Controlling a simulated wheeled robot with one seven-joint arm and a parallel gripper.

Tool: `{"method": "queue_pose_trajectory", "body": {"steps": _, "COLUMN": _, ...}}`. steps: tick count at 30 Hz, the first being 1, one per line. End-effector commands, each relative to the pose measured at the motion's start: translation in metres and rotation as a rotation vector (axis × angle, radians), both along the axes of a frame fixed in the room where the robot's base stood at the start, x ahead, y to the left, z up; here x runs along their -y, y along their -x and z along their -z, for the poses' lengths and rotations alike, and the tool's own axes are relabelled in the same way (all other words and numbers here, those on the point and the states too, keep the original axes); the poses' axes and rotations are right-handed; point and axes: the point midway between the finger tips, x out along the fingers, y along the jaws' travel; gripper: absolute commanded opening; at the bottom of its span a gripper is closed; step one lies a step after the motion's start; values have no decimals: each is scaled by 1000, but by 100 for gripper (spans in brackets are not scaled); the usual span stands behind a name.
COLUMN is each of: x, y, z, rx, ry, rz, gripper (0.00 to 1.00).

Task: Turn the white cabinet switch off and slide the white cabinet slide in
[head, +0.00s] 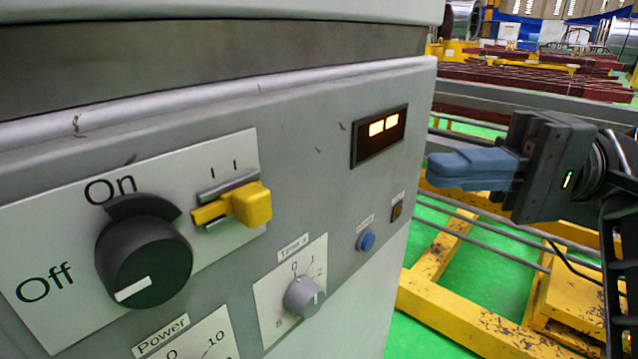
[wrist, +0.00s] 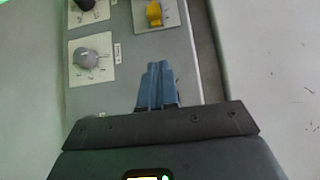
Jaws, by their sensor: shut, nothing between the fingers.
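The black rotary switch (head: 145,255) sits at the lower left of the cabinet's grey panel in the head view. Its white mark points to the lower left, on the side of the "Off" label. The yellow slide (head: 245,203) is right of it on the same white plate, under two short marks. My gripper (head: 432,170) is right of the cabinet, with its blue fingers together, empty and pointing left, apart from both controls. In the wrist view the shut fingers (wrist: 157,68) show below a yellow control (wrist: 154,14); I cannot tell if it is the same slide.
The panel also has a lit display (head: 380,136), a blue button (head: 366,241) and a grey knob (head: 303,297). Yellow frames (head: 470,315) and grey rails stand behind my gripper over a green floor. A grey knob (wrist: 92,58) shows left of my fingers in the wrist view.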

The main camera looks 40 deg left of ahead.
Motion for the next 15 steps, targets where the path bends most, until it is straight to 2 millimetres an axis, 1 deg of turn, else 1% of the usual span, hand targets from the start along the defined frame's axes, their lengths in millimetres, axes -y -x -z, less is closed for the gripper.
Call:
{"method": "queue_pose_trajectory", "body": {"steps": 5, "x": -1, "y": 1, "z": 0, "rx": 0, "ry": 0, "rz": 1, "gripper": 0}}
{"method": "queue_pose_trajectory", "body": {"steps": 8, "x": -7, "y": 6, "z": 0, "rx": 0, "ry": 0, "rz": 1, "gripper": 0}}
{"method": "queue_pose_trajectory", "body": {"steps": 11, "x": -17, "y": 15, "z": 0, "rx": 0, "ry": 0, "rz": -1, "gripper": 0}}
{"method": "queue_pose_trajectory", "body": {"steps": 15, "x": -37, "y": 32, "z": -1, "rx": 1, "ry": 1, "rz": -2, "gripper": 0}}
